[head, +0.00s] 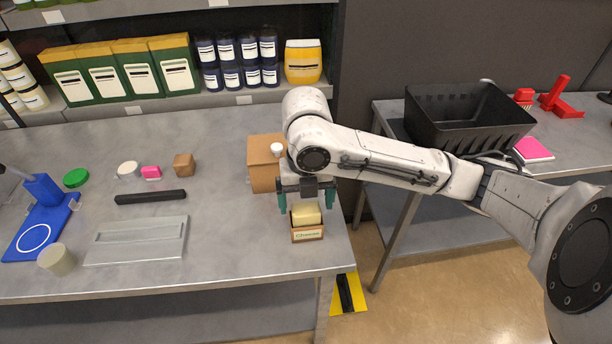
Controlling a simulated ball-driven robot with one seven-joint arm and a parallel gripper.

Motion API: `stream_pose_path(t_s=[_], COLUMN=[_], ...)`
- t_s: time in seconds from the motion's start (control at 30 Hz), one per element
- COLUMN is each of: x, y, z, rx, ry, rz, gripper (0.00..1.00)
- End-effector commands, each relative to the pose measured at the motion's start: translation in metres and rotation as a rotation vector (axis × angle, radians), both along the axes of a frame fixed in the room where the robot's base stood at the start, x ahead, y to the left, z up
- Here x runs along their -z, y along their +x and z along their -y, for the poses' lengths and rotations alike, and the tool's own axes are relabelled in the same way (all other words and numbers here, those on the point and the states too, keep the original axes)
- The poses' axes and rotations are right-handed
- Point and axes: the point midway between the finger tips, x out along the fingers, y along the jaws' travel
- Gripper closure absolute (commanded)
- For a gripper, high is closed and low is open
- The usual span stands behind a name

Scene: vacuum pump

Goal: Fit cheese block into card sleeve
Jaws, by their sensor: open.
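The pale yellow cheese block (307,212) sits in the open top of the card sleeve (307,233). Its upper part sticks out above the sleeve's rim, and its lower part is hidden by the sleeve walls. The brown sleeve has a light label and stands upright near the front right of the grey bench. My gripper (308,206), with green fingers, points down above the block. The fingers are open, one to each side of the block's top; I cannot tell if either touches it.
A brown cardboard box (263,164) stands just behind my gripper. A grey tray (136,241), a black bar (150,197) and a blue stand (42,215) lie to the left. The bench (225,262) is clear left of the sleeve; its right edge is close.

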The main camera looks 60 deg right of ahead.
Motion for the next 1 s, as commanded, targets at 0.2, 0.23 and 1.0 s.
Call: stream_pose_path(t_s=[0.2,0.23,1.0], x=[-0.048,-0.054,-0.1], y=[0.001,0.001,0.0], z=[0.0,0.0,-0.001], rx=[-0.004,-0.003,-0.001], ry=[-0.003,-0.005,-0.001], rz=[0.004,0.004,0.001], gripper=[0.09,0.09,0.09])
